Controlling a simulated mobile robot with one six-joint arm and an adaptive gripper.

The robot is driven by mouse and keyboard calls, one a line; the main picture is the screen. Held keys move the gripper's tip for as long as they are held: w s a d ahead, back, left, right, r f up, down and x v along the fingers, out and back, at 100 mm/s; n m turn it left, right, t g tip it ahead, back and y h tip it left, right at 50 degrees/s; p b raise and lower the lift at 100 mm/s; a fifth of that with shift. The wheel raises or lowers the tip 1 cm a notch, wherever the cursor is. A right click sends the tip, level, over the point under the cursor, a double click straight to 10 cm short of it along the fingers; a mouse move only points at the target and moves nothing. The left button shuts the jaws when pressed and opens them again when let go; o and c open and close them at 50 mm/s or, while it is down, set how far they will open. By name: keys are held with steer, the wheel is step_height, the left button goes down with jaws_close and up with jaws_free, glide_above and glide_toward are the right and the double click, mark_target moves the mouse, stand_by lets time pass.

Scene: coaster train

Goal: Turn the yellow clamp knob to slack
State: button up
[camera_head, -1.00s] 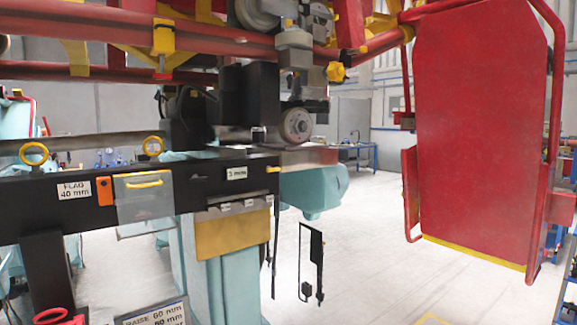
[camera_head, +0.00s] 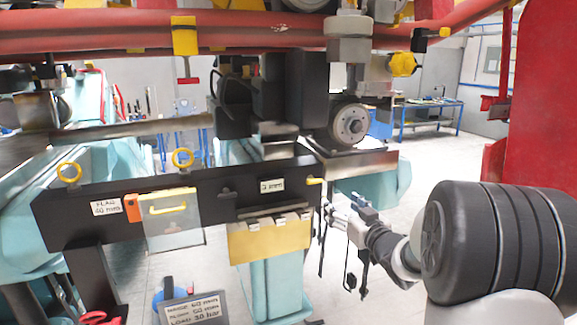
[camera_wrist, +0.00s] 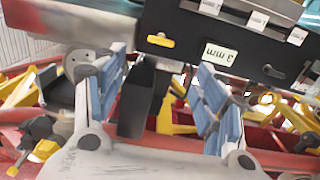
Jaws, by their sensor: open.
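A small yellow knob (camera_head: 314,181) sticks out at the right end of the black beam (camera_head: 215,195), beside the "3 mm" label. It also shows in the wrist view, at top centre (camera_wrist: 160,41), left of the label. My gripper (camera_head: 343,208) is open and empty, just right of and slightly below this knob, apart from it. In the wrist view, its two blue-padded fingers (camera_wrist: 160,68) are spread, with the knob beyond their tips. A larger yellow knob (camera_head: 404,64) sits higher up on a grey fitting. I cannot tell which knob is the clamp's.
Yellow rings (camera_head: 182,157) stand on the beam. A clear flap with a yellow handle (camera_head: 166,209) and a yellow plate (camera_head: 270,238) are on its front. A wheel (camera_head: 350,124) stands above the beam's right end. A red rail (camera_head: 230,38) crosses overhead.

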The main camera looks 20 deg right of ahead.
mark_target(316, 181)
steer(key=shift+y, duration=0.3)
steer(key=w, duration=0.8)
steer(key=w+p, duration=0.1)
steer(key=w, duration=0.8)
steer(key=shift+w+a+r, duration=0.15)
steer(key=shift+w+a, duration=0.05)
steer(key=shift+w, duration=0.1)
steer(key=c, duration=1.1)
